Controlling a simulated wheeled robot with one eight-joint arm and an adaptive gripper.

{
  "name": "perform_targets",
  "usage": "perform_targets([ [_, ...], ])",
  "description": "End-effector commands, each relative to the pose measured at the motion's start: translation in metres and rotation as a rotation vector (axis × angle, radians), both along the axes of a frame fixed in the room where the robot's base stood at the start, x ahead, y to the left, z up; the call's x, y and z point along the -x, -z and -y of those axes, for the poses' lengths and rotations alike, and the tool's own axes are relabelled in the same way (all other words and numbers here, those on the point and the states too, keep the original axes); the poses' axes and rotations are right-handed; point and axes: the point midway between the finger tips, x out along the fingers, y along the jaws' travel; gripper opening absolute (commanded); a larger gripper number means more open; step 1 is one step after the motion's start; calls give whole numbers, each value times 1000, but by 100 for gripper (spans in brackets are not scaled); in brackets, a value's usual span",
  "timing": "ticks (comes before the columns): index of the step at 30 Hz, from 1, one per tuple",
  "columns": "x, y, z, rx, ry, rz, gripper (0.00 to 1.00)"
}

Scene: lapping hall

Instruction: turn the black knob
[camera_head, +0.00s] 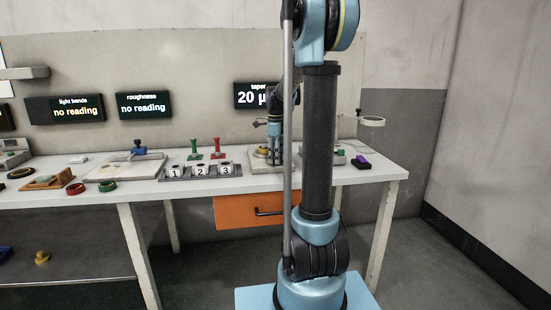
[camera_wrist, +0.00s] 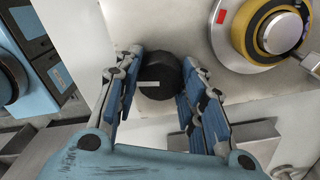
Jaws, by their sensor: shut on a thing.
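The black knob (camera_wrist: 160,76) is round and dark with a pale bar mark on its face, in the upper middle of the wrist view. My gripper (camera_wrist: 160,82) has its two blue-and-grey fingers on the knob's left and right sides, shut on it. In the head view my gripper (camera_head: 275,150) is low over the right part of the workbench (camera_head: 370,172). The knob cannot be made out there.
A round plate with a yellow ring and silver centre (camera_wrist: 272,32) lies close right of the knob. A numbered rack (camera_head: 200,172) stands left of my gripper on the bench. A purple-topped block (camera_head: 361,162) is to the right.

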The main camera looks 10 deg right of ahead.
Motion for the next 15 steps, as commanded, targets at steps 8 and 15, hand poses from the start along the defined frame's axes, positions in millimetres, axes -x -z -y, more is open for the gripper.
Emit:
perform_targets([
  [8, -2, -1, 0, -1, -1, 4, 57],
  [15, -1, -2, 0, 0, 0, 2, 57],
])
